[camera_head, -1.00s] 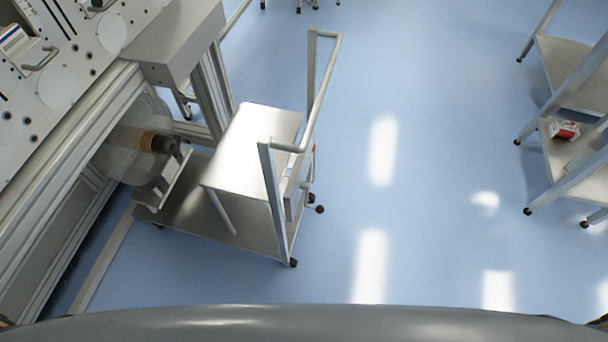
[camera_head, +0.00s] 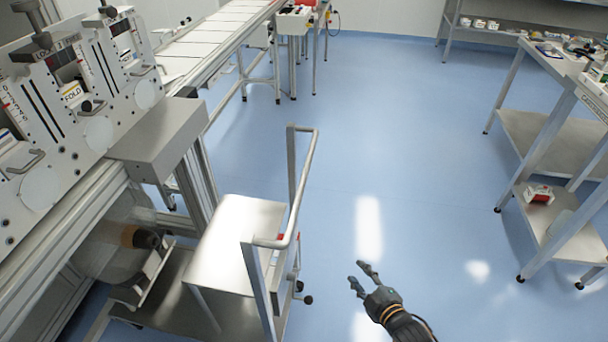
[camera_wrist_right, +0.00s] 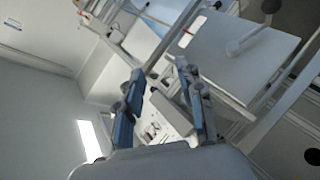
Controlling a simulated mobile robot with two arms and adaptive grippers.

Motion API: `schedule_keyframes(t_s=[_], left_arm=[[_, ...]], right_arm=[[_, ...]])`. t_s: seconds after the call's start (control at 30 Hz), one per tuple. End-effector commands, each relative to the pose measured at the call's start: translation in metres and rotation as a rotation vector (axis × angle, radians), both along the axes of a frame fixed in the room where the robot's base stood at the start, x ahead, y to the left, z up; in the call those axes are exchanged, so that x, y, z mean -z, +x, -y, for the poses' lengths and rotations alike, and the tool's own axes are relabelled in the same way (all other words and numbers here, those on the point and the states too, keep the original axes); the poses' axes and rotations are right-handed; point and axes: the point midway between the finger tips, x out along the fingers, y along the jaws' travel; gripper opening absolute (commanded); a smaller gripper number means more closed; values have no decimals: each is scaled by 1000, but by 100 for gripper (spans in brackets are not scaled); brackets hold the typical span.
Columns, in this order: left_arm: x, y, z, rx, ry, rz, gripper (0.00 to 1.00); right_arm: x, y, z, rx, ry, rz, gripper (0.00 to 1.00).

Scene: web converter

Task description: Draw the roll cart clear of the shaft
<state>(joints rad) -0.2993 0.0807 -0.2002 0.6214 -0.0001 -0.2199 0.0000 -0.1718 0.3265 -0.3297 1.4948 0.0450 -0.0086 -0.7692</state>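The roll cart (camera_head: 233,237) stands on the blue floor beside the machine, with a metal top plate, a lower deck and a tubular push handle (camera_head: 296,205) on its right side. The shaft (camera_head: 143,238), with a dark end and a brown core, sticks out of the machine at the cart's left end, above its lower deck. My right gripper (camera_head: 363,278) is open and empty, to the right of the cart handle and apart from it. In the right wrist view its two fingers (camera_wrist_right: 165,105) are spread with nothing between them. My left gripper is not in view.
The converter machine (camera_head: 75,120) fills the left side, with a conveyor (camera_head: 215,45) running to the back. A shelved metal bench (camera_head: 545,140) stands at the right, with a red and white box (camera_head: 538,194) on its lower shelf. The floor between is clear.

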Motion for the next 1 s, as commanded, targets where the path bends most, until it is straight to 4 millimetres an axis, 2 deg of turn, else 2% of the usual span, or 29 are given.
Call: schedule_keyframes(t_s=[0.03,0.1,0.2,0.3,0.4,0.57,1.0], left_arm=[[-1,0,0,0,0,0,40],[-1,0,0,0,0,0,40],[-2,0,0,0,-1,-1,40],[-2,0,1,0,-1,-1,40],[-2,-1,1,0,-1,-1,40],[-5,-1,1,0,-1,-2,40],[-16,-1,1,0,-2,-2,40]], right_arm=[[-50,14,-14,-63,-41,124,37],[-110,23,-32,-134,-99,279,37],[-176,23,-52,-203,-165,454,37],[-217,19,-64,-239,-204,565,37],[-235,17,-70,-254,-223,614,37],[-241,29,-78,-253,-224,623,37],[-252,107,-122,-253,-223,620,37]])
